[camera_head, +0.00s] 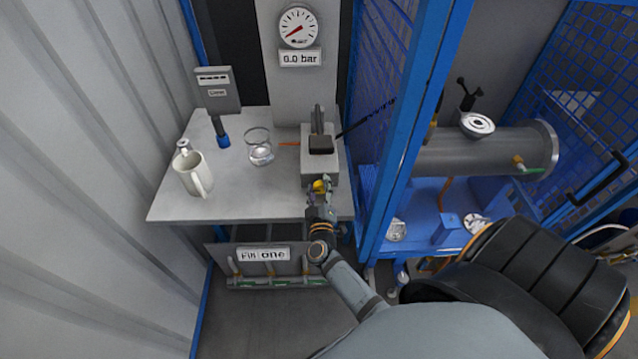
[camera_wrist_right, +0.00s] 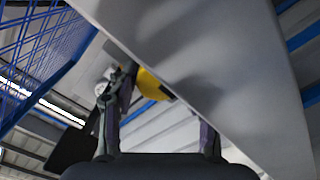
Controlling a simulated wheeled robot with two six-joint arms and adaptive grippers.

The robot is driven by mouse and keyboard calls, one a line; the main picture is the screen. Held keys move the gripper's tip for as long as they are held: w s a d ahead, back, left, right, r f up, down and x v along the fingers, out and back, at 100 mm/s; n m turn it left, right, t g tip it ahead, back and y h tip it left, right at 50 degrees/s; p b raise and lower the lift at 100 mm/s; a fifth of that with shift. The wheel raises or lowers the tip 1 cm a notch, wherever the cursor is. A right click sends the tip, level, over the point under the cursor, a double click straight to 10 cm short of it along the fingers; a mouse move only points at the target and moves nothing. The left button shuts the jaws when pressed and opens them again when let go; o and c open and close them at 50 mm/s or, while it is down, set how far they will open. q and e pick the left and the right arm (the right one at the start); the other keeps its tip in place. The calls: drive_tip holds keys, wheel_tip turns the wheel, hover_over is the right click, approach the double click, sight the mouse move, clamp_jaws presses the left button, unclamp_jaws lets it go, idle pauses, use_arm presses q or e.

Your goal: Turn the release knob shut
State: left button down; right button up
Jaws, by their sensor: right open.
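The yellow release knob (camera_head: 319,186) sits low on the front of a grey box (camera_head: 318,160) at the right side of the bench. My right gripper (camera_head: 321,195) is at the knob, coming from below and in front, and covers part of it. In the right wrist view the yellow knob (camera_wrist_right: 152,84) shows beyond the open fingers of the right gripper (camera_wrist_right: 165,105), nearer the left finger. I cannot tell whether a finger touches it. How far the knob is turned cannot be read. My left gripper is not in view.
A gauge (camera_head: 298,27) hangs above a "0.0 bar" label. A white mug (camera_head: 192,174), a glass jar (camera_head: 260,152) and a blue-based sign post (camera_head: 222,138) stand on the bench (camera_head: 235,205). A blue cage post (camera_head: 415,130) rises close right of the box; a horizontal cylinder (camera_head: 470,152) lies beyond.

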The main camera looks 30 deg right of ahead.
drive_tip(key=shift+r, duration=0.1)
drive_tip(key=shift+c, duration=0.6)
drive_tip(key=c, duration=0.7)
drive_tip(key=shift+p, duration=0.3)
drive_tip(key=shift+c, duration=0.3)
drive_tip(key=shift+r+m+p, duration=0.15)
drive_tip(key=shift+m+p, duration=0.5)
drive_tip(key=shift+m, duration=0.55)
drive_tip(key=shift+s+m+p, duration=0.1)
drive_tip(key=shift+m+p, duration=0.3)
drive_tip(key=shift+m, duration=0.5)
drive_tip(key=m, duration=0.2)
drive_tip(key=shift+m+p, duration=0.3)
drive_tip(key=shift+p, duration=0.1)
drive_tip(key=m, duration=0.2)
drive_tip(key=shift+d+m, duration=0.1)
drive_tip(key=shift+m, duration=0.3)
drive_tip(key=m, duration=0.2)
drive_tip(key=shift+s+m, duration=0.1)
drive_tip(key=shift+m, duration=0.3)
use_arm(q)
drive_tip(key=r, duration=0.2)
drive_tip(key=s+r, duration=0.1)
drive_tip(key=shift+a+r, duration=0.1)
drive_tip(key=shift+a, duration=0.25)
use_arm(e)
drive_tip(key=m, duration=0.5)
drive_tip(key=shift+d+f, duration=0.15)
drive_tip(key=shift+f, duration=0.05)
drive_tip(key=shift+m, duration=0.3)
